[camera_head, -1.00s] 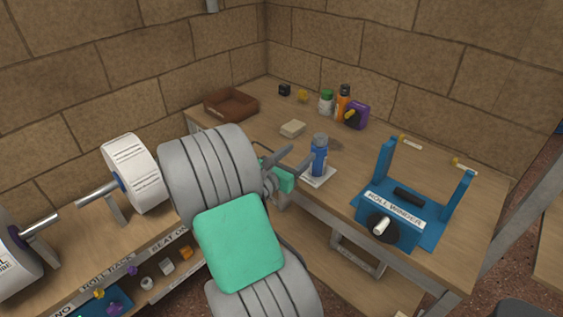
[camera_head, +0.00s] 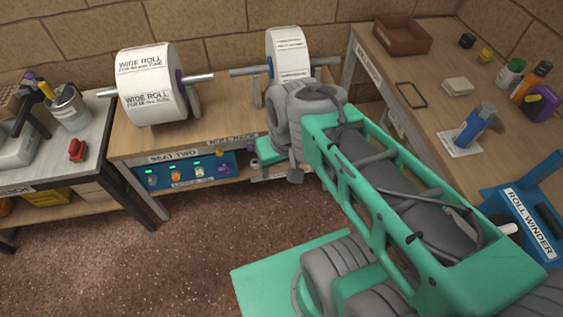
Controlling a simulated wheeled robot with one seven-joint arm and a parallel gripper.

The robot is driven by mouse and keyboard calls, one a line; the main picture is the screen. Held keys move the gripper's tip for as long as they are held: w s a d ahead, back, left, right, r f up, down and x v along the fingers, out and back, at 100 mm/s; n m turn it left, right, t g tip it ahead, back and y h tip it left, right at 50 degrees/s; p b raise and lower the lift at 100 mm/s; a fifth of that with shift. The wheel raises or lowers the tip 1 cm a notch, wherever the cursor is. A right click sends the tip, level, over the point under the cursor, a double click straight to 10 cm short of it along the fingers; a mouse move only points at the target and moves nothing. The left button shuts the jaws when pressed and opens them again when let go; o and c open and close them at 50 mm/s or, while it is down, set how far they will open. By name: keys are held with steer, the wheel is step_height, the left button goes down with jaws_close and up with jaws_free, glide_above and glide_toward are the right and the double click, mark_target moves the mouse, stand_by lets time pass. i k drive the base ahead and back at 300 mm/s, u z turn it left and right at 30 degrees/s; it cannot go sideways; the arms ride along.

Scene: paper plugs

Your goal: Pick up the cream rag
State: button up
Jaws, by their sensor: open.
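The cream rag (camera_head: 457,87) looks like a small folded pad. It lies flat on the right-hand wooden table (camera_head: 425,125), behind the blue bottle. My gripper (camera_head: 294,168) is partly hidden by my own wrist, left of that table and in front of the roll rack bench. It is open, and I see nothing between its fingers. It is well apart from the rag, to its left and nearer to me.
A blue bottle (camera_head: 474,126) on a white pad, a thin dark frame (camera_head: 411,95) and a brown tray (camera_head: 402,36) are around the rag. Several small containers stand to its right. The blue roll winder (camera_head: 520,208) is nearer me. Paper rolls (camera_head: 146,82) stand on the left bench.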

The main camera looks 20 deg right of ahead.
mark_target(460, 86)
steer(key=z, duration=1.35)
steer(key=k, duration=1.3)
steer(key=z, duration=0.25)
steer(key=i, duration=1.75)
steer(key=u, duration=1.1)
steer(key=i, duration=0.5)
steer(key=u, duration=0.5)
